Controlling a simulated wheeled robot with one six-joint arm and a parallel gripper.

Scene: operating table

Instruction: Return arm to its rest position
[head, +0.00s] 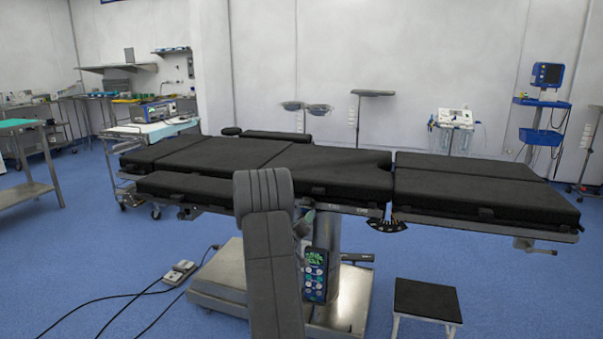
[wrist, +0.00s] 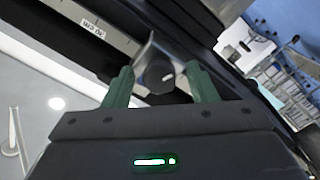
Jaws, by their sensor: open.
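My arm rises in the front middle of the head view as grey links. In the wrist view my gripper (wrist: 160,67) has its two green fingers apart, with nothing held between them. A dark round knob on a grey bracket (wrist: 158,76) shows beyond the fingers, close to the table's underside; I cannot tell whether they touch it. The black operating table (head: 330,170) stands just beyond my arm. A handset (head: 315,275) with a lit green screen hangs upright below the table's near side. In the head view my arm hides part of the table and column.
The table's metal base (head: 215,280) is on the floor, with a foot pedal (head: 180,272) and cables at left. A black step stool (head: 427,300) stands at right. A trolley (head: 150,130) and a blue equipment stand (head: 540,135) are behind.

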